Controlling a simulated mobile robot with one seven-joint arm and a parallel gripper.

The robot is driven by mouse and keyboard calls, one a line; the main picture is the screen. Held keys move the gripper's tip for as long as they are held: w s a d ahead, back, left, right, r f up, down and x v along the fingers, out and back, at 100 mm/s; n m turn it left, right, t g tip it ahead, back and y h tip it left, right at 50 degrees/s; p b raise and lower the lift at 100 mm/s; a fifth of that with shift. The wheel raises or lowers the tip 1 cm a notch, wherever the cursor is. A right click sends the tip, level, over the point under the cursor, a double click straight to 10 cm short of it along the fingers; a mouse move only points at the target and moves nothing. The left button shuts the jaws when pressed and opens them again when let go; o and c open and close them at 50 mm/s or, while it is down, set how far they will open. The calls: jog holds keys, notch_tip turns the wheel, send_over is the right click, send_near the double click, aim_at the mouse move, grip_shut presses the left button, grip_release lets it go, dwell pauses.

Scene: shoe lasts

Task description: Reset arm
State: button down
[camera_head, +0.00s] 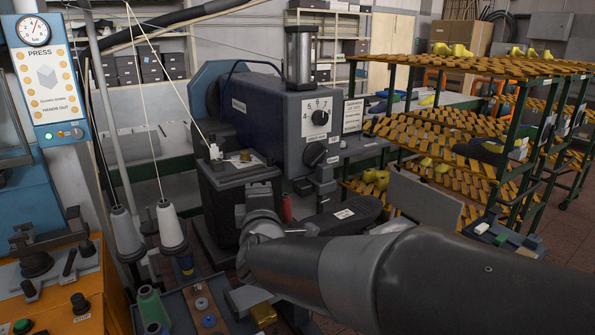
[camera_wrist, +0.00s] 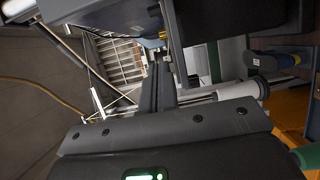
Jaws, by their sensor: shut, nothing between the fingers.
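My arm (camera_head: 340,268) reaches in from the lower right of the head view, low in front of the blue-grey machine. Its wrist end (camera_head: 262,228) is beside the machine's lower front. In the wrist view my gripper (camera_wrist: 164,65) shows as dark, narrow fingers, shut with nothing between them. In the head view the fingers are hard to pick out from the dark machine parts around them. The dark machine body (camera_wrist: 135,14) fills the top of the wrist view, close to the fingers.
An orange control panel (camera_head: 92,290) is further left. The blue-grey machine (camera_head: 268,118) stands behind. A shelf rack (camera_head: 505,68) with yellow lasts is at right.

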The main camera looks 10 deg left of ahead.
jog(key=s+d+f+m+g+h, duration=0.1)
jog(key=s+d+m+g, duration=0.15)
jog(key=d, duration=0.35)
jog(key=s+d+f+m+g, duration=0.1)
jog(key=d+m, duration=0.3)
jog(key=d, duration=0.2)
jog(key=s+d+f+m+g+h, duration=0.1)
jog(key=s+d+f+m+g, duration=0.15)
jog(key=d, duration=0.45)
jog(key=s+d+f+m+g+h, duration=0.2)
jog(key=s+d+f+m, duration=0.1)
jog(key=s+d+m, duration=0.3)
jog(key=s+d+f+m+g+h, duration=0.3)
jog(key=s+d+m, duration=0.4)
jog(key=s+d, duration=0.3)
jog(key=shift+d+f+m, duration=0.3)
jog(key=shift+d+f, duration=0.15)
jog(key=shift+d, duration=0.35)
jog(key=c, duration=2.2)
grip_release()
